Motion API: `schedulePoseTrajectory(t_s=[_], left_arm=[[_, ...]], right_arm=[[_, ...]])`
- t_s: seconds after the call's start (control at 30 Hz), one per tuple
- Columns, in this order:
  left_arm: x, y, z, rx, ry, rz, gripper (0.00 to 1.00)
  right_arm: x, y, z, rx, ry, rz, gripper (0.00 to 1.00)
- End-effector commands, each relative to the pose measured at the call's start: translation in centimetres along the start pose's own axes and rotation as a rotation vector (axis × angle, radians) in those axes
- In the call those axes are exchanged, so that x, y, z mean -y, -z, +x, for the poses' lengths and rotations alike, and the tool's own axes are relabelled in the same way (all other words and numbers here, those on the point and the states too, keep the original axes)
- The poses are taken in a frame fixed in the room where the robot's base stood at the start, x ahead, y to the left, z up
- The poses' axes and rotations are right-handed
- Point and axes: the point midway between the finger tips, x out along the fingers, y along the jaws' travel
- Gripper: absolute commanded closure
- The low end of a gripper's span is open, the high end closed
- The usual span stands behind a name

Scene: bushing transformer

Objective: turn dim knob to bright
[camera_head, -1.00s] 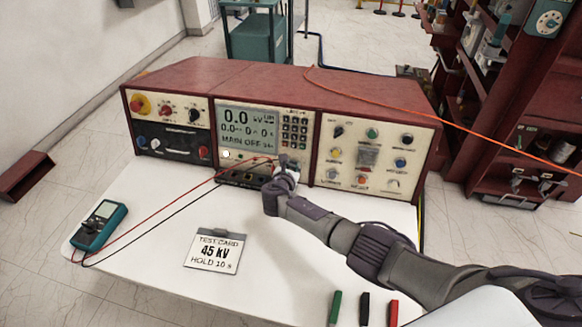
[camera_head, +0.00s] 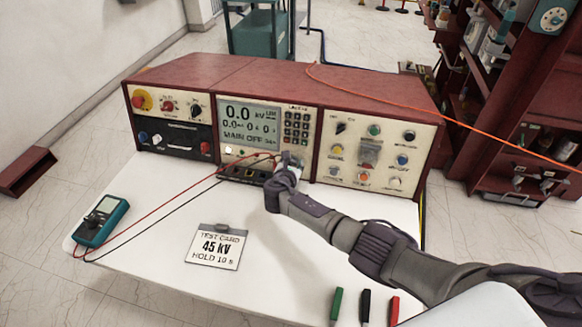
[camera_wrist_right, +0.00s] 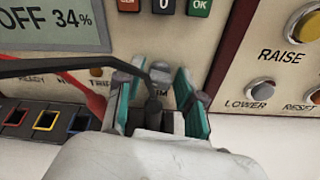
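The test console (camera_head: 225,75) is a red cabinet with cream panels on a white table. The small grey knob (camera_wrist_right: 160,72), most likely the dim knob, sits below the keypad, with a partly covered label ending in "IM" under it. My right gripper (camera_wrist_right: 160,88) points at the panel there, its two teal-sided fingers apart on either side of the knob; contact cannot be made out. In the head view my right gripper (camera_head: 288,165) covers that part of the console. The display (camera_wrist_right: 55,25) reads "OFF 34%" in the wrist view. My left gripper is not in view.
A black lead (camera_wrist_right: 60,65) and a red lead (camera_wrist_right: 88,92) run close by my right fingers. A teal multimeter (camera_head: 101,221) and a test card (camera_head: 215,246) lie on the table (camera_head: 150,195). Green, black and red pens (camera_head: 365,305) lie at the front edge.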

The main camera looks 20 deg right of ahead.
Motion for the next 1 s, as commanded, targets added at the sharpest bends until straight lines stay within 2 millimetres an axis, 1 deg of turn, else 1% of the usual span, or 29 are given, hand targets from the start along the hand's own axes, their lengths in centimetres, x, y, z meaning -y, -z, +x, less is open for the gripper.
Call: schedulePoseTrajectory(t_s=[0.17,0.27,0.5,0.6,0.7,0.83,1.0], left_arm=[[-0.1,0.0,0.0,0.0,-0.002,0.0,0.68],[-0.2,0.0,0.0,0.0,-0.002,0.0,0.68],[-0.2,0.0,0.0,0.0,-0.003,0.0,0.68],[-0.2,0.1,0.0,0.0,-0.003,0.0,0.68],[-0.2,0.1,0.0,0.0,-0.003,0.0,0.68],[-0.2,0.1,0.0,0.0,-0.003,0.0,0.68],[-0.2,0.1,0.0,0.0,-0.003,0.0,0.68]], right_arm=[[0.0,0.1,-1.5,0.0,-0.002,0.001,0.62],[0.1,0.1,-3.0,-0.003,-0.002,0.002,0.62],[0.0,0.2,-7.7,-0.003,-0.002,0.001,0.62],[0.1,0.1,-9.4,-0.004,-0.002,0.0,0.62],[0.1,0.1,-10.7,-0.002,-0.001,0.0,0.62],[0.1,0.1,-11.6,-0.002,0.0,-0.002,0.62],[0.1,0.1,-11.8,-0.001,0.001,-0.002,0.62]])
